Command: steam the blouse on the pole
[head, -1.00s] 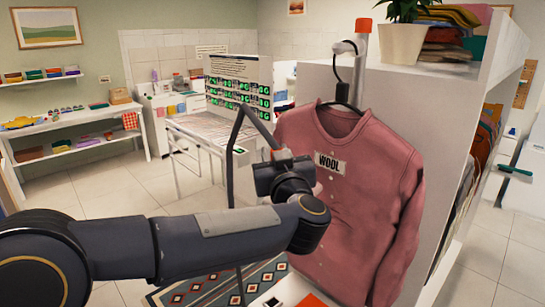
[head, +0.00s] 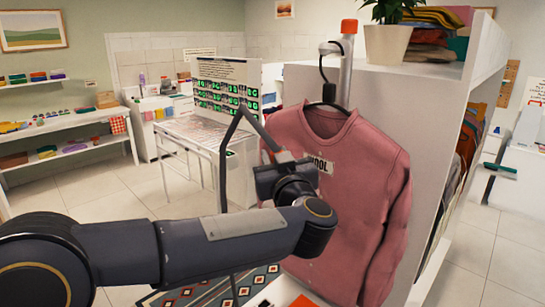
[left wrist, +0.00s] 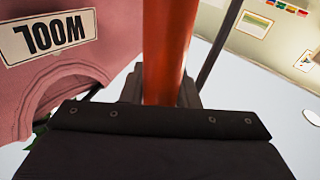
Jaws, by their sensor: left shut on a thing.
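The pink blouse (head: 355,195) hangs on a dark hanger from the pole (head: 346,65), which has an orange-red cap. Its white label reads WOOL (head: 325,167); my left arm partly covers it in the head view, and it shows upside down in the left wrist view (left wrist: 47,37). My left gripper (head: 268,180) is in front of the blouse's left part, shut on an orange-red cylinder (left wrist: 168,50). The cylinder looks like a handle; its far end is out of the wrist view. Whether it touches the blouse cannot be told. My right gripper is not in view.
A white shelf unit (head: 400,110) with a potted plant (head: 388,45) and folded cloths (head: 437,35) stands behind the blouse. A white table (head: 190,140) and a board with green symbols (head: 228,90) stand further back. A patterned rug (head: 215,292) lies below my arm.

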